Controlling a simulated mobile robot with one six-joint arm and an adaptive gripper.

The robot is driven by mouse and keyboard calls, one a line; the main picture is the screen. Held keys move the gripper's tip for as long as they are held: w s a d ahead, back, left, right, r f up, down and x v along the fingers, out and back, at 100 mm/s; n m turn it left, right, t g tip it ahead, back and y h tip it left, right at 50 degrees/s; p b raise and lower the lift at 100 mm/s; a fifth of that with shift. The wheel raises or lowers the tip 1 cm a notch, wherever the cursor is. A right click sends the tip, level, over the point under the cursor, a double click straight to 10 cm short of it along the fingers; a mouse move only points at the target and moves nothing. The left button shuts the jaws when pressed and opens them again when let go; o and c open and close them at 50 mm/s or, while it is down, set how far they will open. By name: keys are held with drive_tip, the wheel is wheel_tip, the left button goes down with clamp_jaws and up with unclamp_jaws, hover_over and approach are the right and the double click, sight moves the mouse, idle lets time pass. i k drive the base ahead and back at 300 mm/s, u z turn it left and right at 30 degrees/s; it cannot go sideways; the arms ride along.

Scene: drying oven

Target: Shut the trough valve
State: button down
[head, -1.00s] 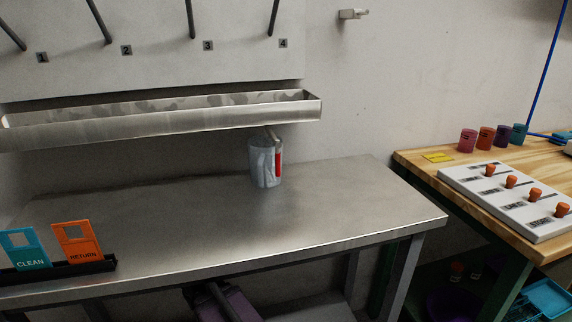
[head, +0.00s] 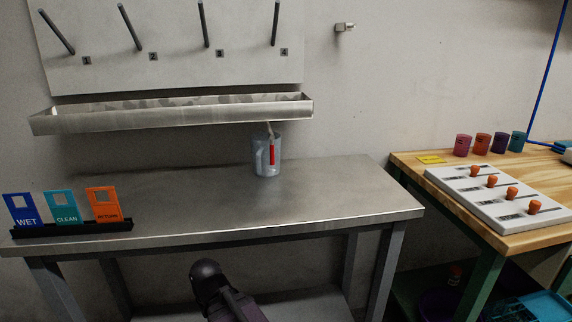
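The metal trough (head: 180,117) is fixed to the wall below the numbered pegs. Near its right end a short grey spout (head: 270,130) comes down toward a translucent grey-blue jug (head: 259,160) standing on the steel bench. A narrow red upright strip (head: 271,155), apparently the valve handle, shows against the jug. I cannot tell whether it is in front of the jug or seen through it, nor how the valve is set. A dark rounded part of my arm shows low in the picture, below the bench front. My gripper's fingers are not seen.
The steel bench (head: 200,200) is mostly clear. A black rack (head: 75,229) at its left holds WET, CLEAN and RETURN cards. A wooden table (head: 410,163) at right bears a white panel (head: 480,198) with orange knobs and several coloured cups. A wall fitting (head: 344,27) is above.

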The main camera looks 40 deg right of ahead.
sight(272, 149)
drive_tip(key=k, duration=1.8)
drive_tip(key=z, duration=0.7)
drive_tip(key=i, duration=1)
drive_tip(key=z, duration=0.05)
